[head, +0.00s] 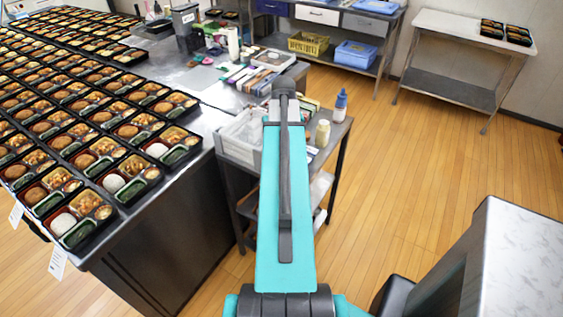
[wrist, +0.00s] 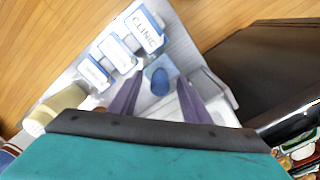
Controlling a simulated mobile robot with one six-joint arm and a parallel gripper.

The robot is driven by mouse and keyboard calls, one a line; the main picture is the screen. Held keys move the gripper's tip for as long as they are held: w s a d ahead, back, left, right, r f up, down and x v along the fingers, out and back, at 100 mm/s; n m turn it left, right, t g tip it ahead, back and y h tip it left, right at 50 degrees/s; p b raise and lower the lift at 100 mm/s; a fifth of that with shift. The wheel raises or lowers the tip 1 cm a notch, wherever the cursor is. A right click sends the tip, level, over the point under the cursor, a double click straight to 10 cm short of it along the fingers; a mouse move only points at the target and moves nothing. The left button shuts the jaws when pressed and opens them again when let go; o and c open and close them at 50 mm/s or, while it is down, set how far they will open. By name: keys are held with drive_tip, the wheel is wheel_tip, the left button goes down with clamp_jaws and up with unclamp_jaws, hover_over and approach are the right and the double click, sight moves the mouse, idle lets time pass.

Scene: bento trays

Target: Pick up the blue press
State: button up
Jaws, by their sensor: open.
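My gripper (wrist: 158,80) is open, with one dark finger to the left of the knob and one to the right. The fingers look apart from the knob, and nothing is held. I cannot tell how far above it they are. In the head view my own arm hides the gripper and the press.
A cream bottle (head: 322,133) and a blue-topped bottle (head: 340,106) stand on the small table. Bento trays (head: 118,185) fill the long counter at left.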

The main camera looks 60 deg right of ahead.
clamp_jaws()
drive_tip(key=shift+r, duration=0.15)
wheel_tip(320, 180, up, 18)
drive_tip(key=p, duration=1.1)
idle(0.5)
drive_tip(key=shift+f, duration=0.2)
